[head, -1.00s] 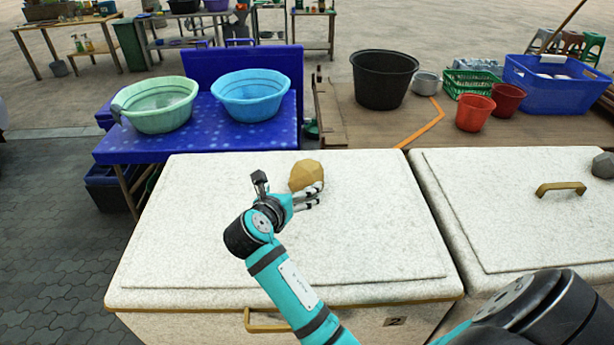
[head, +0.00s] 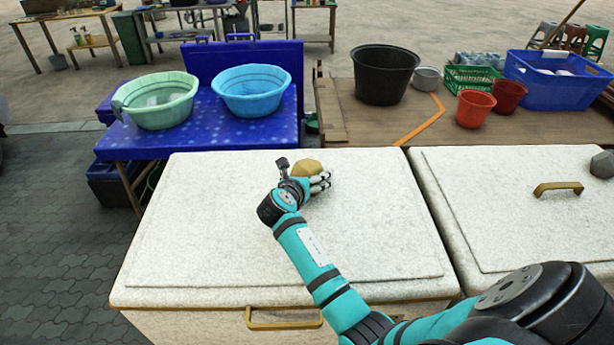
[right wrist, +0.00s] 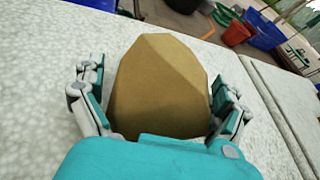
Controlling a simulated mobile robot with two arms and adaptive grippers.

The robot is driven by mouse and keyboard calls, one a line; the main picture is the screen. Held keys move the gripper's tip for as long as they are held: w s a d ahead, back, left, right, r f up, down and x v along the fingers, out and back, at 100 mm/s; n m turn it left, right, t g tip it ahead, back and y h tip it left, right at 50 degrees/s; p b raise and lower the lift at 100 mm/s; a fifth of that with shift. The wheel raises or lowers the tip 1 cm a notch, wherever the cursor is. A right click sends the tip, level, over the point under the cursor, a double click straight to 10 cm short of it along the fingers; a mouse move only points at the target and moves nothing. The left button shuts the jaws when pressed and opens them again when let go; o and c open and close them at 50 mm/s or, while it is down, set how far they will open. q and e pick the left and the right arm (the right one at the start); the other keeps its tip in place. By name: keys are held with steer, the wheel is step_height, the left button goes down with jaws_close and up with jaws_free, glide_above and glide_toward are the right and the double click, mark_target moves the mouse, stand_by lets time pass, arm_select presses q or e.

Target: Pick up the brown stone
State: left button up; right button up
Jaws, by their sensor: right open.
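The brown stone (head: 307,168) is a faceted, tan-brown lump. It rests on the white speckled lid (head: 200,230) of a chest, near the lid's far edge. My right gripper (head: 303,177) is at the stone, with fingers on its left and right sides. In the right wrist view the stone (right wrist: 160,88) fills the space between the open fingers (right wrist: 160,105). The right finger is very close to the stone; I cannot tell if it touches. The stone's lower near part is hidden behind the gripper. My left gripper is not in view.
A second white lid (head: 500,220) with a brass handle (head: 557,188) and a grey stone (head: 602,164) is at right. A blue table (head: 225,135) with a green basin (head: 158,100) and a blue basin (head: 251,92) stands behind. A black tub (head: 384,74) is at back right.

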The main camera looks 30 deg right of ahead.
steer(key=shift+a, duration=0.1)
steer(key=c, duration=1.6)
steer(key=shift+r, duration=0.15)
steer(key=shift+r, duration=0.15)
